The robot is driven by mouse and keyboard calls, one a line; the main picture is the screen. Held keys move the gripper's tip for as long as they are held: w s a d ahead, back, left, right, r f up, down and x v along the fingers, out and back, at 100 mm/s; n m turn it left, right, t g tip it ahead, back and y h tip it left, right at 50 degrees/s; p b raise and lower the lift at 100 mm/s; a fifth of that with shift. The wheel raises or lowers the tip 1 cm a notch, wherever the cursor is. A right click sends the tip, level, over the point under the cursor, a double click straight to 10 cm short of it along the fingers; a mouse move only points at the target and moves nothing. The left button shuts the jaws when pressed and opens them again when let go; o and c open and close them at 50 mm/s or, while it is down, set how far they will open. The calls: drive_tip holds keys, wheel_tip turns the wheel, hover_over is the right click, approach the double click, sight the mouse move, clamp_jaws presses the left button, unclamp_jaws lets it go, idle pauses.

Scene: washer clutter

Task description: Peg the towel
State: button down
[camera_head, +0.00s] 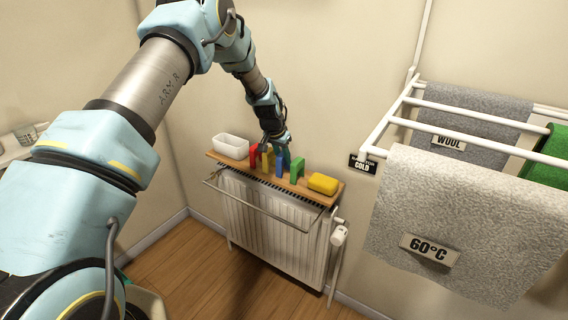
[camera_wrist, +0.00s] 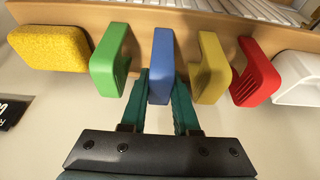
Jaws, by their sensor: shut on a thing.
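Several pegs stand in a row on a wooden shelf above a radiator. My gripper (camera_wrist: 162,105) is shut on the blue peg (camera_wrist: 161,55), which still stands among the others at the shelf. The green peg (camera_wrist: 110,60) and the yellow peg (camera_wrist: 211,68) stand on either side of it, close to the fingers. The red peg (camera_wrist: 256,73) is beyond the yellow one. In the head view, a light grey towel (camera_head: 460,215) with a 60°C label hangs over the white drying rack (camera_head: 400,100) at the right, and a darker grey towel (camera_head: 470,105) labelled WOOL hangs behind it.
The wooden shelf (camera_head: 228,158) also bears a white tub (camera_head: 230,145) at its left end and a yellow sponge (camera_head: 323,184) at its right. The radiator (camera_head: 270,235) with a front rail is below. A green cloth (camera_head: 548,165) hangs at the far right.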

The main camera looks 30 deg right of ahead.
drive_tip(key=shift+r+p, duration=1.25)
drive_tip(key=shift+r, duration=2)
